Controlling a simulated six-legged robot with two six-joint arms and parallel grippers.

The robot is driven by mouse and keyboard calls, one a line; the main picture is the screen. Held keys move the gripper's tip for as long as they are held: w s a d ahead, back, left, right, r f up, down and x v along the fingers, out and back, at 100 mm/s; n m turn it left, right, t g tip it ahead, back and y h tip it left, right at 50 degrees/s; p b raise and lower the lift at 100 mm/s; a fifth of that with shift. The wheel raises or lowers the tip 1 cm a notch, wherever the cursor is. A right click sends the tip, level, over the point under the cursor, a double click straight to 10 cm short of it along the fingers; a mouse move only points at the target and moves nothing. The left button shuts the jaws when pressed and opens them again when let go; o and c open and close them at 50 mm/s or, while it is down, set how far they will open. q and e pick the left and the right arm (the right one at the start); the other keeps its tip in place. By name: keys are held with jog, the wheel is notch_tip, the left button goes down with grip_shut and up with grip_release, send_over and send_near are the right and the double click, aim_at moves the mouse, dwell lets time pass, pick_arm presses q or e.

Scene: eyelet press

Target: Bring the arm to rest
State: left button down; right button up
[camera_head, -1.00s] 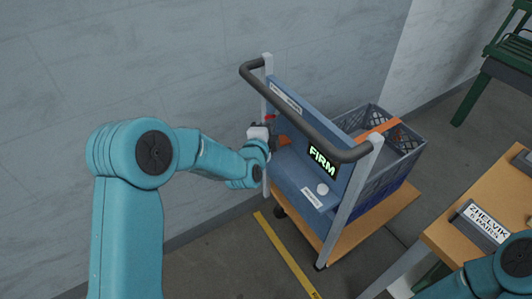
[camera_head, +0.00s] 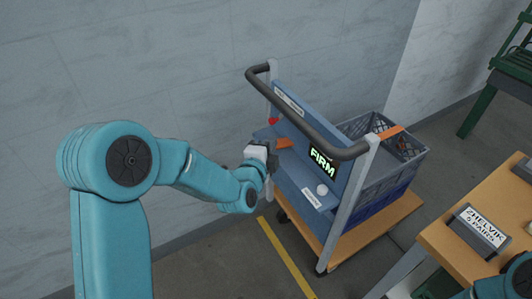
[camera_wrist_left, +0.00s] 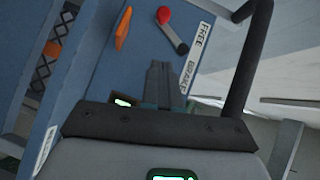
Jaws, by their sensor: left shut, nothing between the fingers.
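My left gripper (camera_head: 272,160) is at the left side of a blue panel (camera_head: 300,178) on a wheeled cart. In the left wrist view its two dark fingers (camera_wrist_left: 160,78) are together with nothing between them. A lever with a red knob (camera_wrist_left: 163,15) lies just beyond the fingertips, apart from them, beside labels reading FREE and BRAKE (camera_wrist_left: 195,60). The red knob (camera_head: 273,121) also shows in the head view. An orange piece (camera_wrist_left: 123,30) sits beside the lever. My right gripper is out of view; only part of my right arm shows at lower right.
The cart has a dark push handle (camera_head: 310,120), a lit display reading FIRM (camera_head: 322,162), a white knob (camera_head: 322,190) and a blue-grey crate (camera_head: 385,165). A wooden table (camera_head: 470,225) with a labelled block (camera_head: 480,230) stands at right. A wall is behind.

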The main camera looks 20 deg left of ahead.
pick_arm(q)
jog(key=s+d+f+n+g+h, duration=0.1)
jog(key=s+d+f+n+g, duration=0.2)
jog(key=s+f, duration=0.6)
jog(key=s+d+f+n+g+h, duration=0.1)
jog(key=s+f+n+g, duration=0.2)
jog(key=s+f+g, duration=0.5)
jog(key=s+d+f+n+g+h, duration=0.1)
jog(key=s+d+f+n+h, duration=0.15)
jog(key=s+f, duration=0.7)
jog(key=s+d+f+n+g, duration=0.25)
jog(key=s+n+g, duration=0.2)
jog(key=n, duration=0.45)
notch_tip(320, 180, up, 12)
jog(key=p, duration=1.2)
jog(key=shift+s+a+f+t, duration=0.15)
jog(key=shift+s+f+t, duration=0.1)
jog(key=shift+s+t, duration=0.15)
jog(key=shift+w+f, duration=0.1)
